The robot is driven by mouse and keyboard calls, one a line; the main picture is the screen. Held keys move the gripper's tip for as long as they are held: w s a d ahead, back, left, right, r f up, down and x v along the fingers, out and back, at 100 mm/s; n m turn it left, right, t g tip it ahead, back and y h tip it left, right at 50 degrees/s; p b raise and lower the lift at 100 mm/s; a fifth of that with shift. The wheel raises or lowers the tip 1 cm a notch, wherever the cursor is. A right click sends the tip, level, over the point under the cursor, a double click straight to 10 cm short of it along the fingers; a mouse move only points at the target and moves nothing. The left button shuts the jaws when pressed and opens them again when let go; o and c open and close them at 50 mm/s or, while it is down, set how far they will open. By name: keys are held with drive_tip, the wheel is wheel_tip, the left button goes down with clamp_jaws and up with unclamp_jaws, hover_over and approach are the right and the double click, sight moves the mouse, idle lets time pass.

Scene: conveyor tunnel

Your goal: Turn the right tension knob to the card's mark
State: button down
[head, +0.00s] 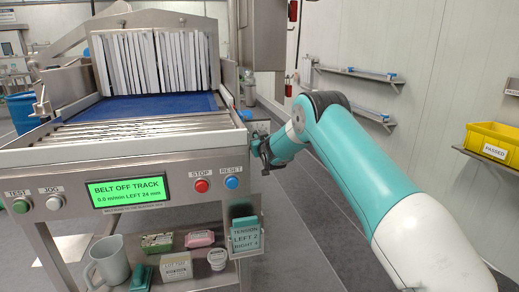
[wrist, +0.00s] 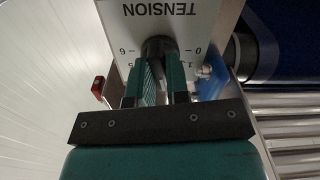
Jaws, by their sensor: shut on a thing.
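My gripper (wrist: 158,72) is shut on a dark tension knob (wrist: 157,45) in the wrist view, one green finger on each side. The knob sits on a pale plate (wrist: 212,12) lettered TENSION, upside down in this view. Scale numbers 0 and 1 show at the right, 5 and 6 at the left; the fingers hide the rest and the knob's pointer. In the head view my gripper (head: 263,150) is at the machine's right side, and the knob is hidden there. The teal card (head: 246,237) at the frame's front right reads TENSION, LEFT 2, RIGHT and a mark too small to read surely.
The display (head: 128,192) reads BELT OFF TRACK, 0.0 m/min, LEFT 24 mm. The blue belt (head: 150,106) runs into a strip curtain. STOP (head: 201,186) and RESET (head: 231,183) buttons are on the front panel.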

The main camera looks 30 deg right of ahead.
drive_tip(key=shift+m+b, duration=3.4)
drive_tip(key=shift+m, duration=0.4)
drive_tip(key=c, duration=1.1)
unclamp_jaws()
drive_tip(key=b+v, duration=0.1)
drive_tip(key=v, duration=1.1)
